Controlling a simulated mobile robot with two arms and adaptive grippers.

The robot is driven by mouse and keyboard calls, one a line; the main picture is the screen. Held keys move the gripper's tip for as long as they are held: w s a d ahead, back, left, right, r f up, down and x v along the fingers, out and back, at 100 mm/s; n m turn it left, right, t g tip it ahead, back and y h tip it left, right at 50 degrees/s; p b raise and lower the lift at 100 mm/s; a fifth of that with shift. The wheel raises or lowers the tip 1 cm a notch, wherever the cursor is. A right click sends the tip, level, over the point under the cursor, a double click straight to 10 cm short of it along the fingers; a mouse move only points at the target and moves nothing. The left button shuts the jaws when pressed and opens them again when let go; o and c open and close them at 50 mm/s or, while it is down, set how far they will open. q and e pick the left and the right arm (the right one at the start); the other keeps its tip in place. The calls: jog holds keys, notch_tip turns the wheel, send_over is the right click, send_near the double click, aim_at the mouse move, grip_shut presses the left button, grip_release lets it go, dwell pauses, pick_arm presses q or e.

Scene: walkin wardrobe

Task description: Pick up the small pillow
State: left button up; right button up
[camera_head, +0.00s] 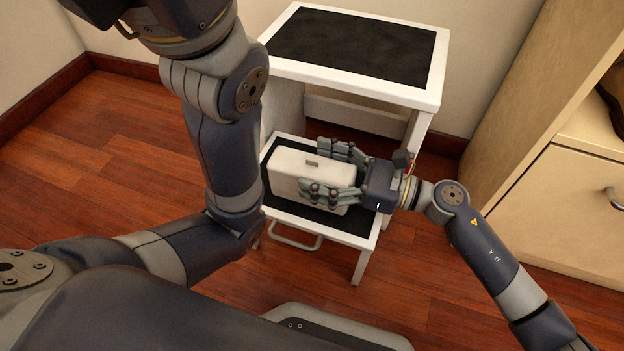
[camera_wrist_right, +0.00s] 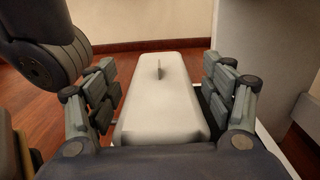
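The small pillow (camera_head: 312,172) is a pale, rounded, box-like block with a small dark tab on top. It sits on the lower step of a white step stool. My right gripper (camera_head: 334,172) reaches in from the right, with one set of fingers on the far side of the pillow and the other on the near side. In the right wrist view, the pillow (camera_wrist_right: 162,100) lies between the open fingers, with narrow gaps at its sides. No firm contact shows. My left arm rises on the left, but its gripper is not in view.
The step stool (camera_head: 437,72) has black pads on both steps; its empty upper step stands behind the pillow. A light wooden cabinet (camera_head: 543,200) stands at the right. The walls are close behind the stool. Open wooden floor (camera_head: 105,140) lies at the left.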

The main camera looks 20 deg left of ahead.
jog(key=c, duration=0.8)
jog(key=shift+r, duration=0.1)
